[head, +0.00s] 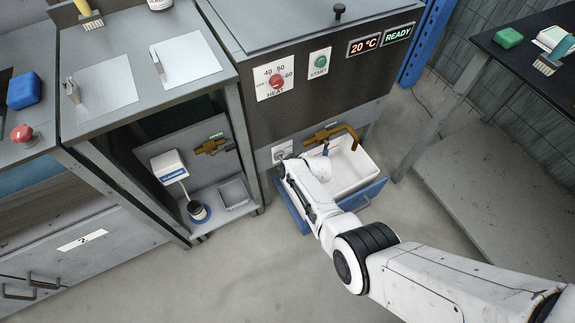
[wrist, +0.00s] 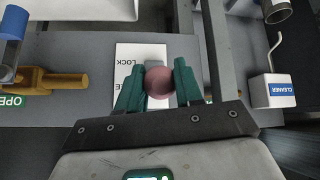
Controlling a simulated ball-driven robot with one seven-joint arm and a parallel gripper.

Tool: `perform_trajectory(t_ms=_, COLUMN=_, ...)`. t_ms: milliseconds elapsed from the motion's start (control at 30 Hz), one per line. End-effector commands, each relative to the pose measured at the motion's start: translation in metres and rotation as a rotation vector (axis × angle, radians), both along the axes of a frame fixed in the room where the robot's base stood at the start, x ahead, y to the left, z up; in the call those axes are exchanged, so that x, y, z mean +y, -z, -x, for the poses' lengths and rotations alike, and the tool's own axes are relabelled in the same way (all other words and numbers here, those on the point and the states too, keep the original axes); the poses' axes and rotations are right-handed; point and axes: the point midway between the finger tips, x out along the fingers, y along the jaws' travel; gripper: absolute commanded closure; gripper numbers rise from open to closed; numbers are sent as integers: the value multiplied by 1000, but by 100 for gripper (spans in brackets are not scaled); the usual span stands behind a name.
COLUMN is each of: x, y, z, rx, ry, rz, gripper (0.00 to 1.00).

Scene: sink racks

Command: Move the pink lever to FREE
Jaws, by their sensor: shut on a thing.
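The pink lever (wrist: 158,86) shows as a round pink knob between the two green fingers of my gripper (wrist: 157,70) in the wrist view. The fingers are shut on it. Behind it is a white label plate (wrist: 130,52) with LOCK printed upside down and a partly hidden second word ending in E. The fingers and knob cover part of the plate, so I cannot tell the lever's exact setting. In the head view, the plate (head: 281,150) sits on the grey front panel under the machine, and my wrist hides the lever.
A brass tap (head: 330,133) and a blue-fronted drawer with a white basin (head: 352,172) are right of the plate. A brass valve (head: 212,146), a cleaner box (head: 168,166) and a rack post stand left. The wrist view shows the cleaner box (wrist: 272,90) nearby.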

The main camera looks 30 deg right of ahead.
Motion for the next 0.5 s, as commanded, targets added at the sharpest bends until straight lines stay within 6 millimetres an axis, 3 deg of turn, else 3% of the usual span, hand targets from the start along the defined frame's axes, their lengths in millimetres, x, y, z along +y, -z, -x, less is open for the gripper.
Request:
perform_trajectory(t_ms=100, x=1, y=0, z=0, rx=0, ry=-1, rz=0, gripper=100)
perform_trajectory(t_ms=133, x=1, y=0, z=0, rx=0, ry=-1, rz=0, gripper=62)
perform_trajectory(t_ms=367, x=0, y=0, z=0, rx=-1, ry=-1, rz=0, gripper=40)
perform_trajectory(t_ms=500, x=0, y=0, z=0, rx=-1, ry=-1, rz=0, gripper=40)
